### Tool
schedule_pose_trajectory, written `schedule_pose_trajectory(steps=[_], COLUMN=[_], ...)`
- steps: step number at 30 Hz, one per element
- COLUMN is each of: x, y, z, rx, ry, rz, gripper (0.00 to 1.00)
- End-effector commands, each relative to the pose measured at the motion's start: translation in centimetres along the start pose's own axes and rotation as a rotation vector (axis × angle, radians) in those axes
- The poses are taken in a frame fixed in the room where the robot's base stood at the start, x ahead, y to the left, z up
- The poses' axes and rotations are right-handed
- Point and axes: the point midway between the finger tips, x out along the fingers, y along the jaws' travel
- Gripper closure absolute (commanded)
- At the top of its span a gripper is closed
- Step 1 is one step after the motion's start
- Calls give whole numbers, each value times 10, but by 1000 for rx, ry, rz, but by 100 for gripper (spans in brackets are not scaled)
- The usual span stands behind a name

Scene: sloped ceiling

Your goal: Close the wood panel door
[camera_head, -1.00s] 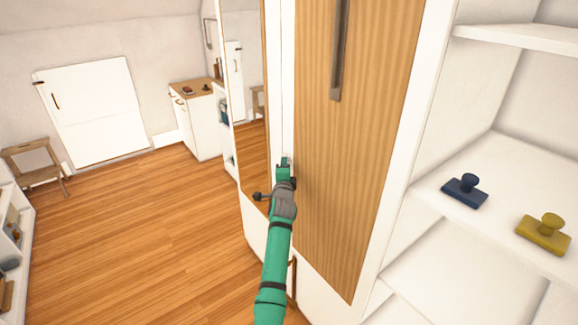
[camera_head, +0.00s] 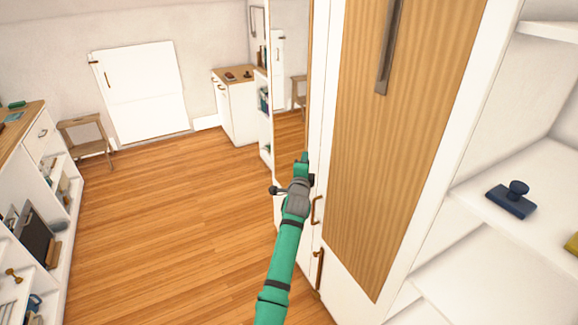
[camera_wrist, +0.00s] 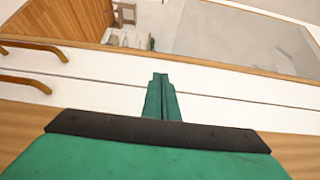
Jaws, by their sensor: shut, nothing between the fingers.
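The wood panel door (camera_head: 400,130) is tall, with light vertical grain, a pale border and a long dark bar handle (camera_head: 388,50). It stands right of centre in the head view. I cannot tell whether it is fully closed. My gripper (camera_head: 303,163), at the end of my green arm, is just left of the door's left white edge in the picture. In the wrist view my gripper's fingers (camera_wrist: 161,98) are together and empty, over a white surface. I cannot tell whether they touch it.
A wood-edged mirror-like pane (camera_head: 290,128) stands left of the door. Brown handles (camera_head: 318,210) show below my gripper. White shelves at right hold a blue stamp-like object (camera_head: 512,200). A white shelf unit (camera_head: 72,190) stands at left. The wood floor (camera_head: 170,220) between is clear.

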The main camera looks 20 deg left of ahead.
Motion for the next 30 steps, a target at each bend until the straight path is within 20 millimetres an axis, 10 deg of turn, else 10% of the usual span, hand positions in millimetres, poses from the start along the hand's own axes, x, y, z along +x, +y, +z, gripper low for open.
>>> schedule_pose_trajectory(steps=[22,30], x=[-44,-75], y=[2,49], z=[45,-4], rx=[-2,-161], ry=[16,55], rz=[2,6], gripper=[100,100])
